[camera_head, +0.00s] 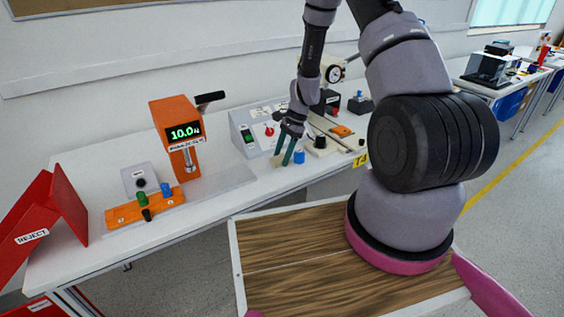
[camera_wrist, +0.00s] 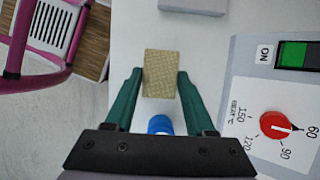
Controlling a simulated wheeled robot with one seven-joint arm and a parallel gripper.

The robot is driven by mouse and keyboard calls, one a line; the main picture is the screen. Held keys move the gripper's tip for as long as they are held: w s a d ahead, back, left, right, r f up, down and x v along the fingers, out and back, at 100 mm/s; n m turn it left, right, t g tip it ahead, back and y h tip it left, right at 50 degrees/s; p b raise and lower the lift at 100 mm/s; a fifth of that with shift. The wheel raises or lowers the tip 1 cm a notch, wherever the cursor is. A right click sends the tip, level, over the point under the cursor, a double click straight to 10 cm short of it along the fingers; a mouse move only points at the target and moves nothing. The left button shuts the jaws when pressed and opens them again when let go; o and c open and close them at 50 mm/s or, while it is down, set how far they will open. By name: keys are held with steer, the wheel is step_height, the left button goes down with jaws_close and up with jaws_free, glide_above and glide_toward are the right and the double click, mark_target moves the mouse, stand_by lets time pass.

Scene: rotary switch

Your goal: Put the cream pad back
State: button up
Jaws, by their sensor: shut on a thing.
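The cream pad (camera_wrist: 160,74) is a small flat rectangle between the tips of my gripper's green fingers (camera_wrist: 160,78) in the wrist view. My gripper is shut on it by its two sides. In the head view the pad (camera_head: 277,161) shows pale at the fingertips of my gripper (camera_head: 283,158), low over the bench near its front edge. I cannot tell whether it touches the bench top. A blue knob-like piece (camera_wrist: 160,124) shows below the pad in the wrist view, partly hidden by the gripper body.
A control panel (camera_head: 258,128) with a red rotary knob (camera_wrist: 277,126) and a green switch stands beside my gripper. The blue piece (camera_head: 299,156) is close to the fingers. An orange tester (camera_head: 178,130) and an orange holder (camera_head: 146,208) are at left. Bench space between is clear.

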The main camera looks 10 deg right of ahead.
steer(key=shift+f, duration=1.4)
steer(key=shift+f, duration=0.15)
steer(key=o, duration=1.3)
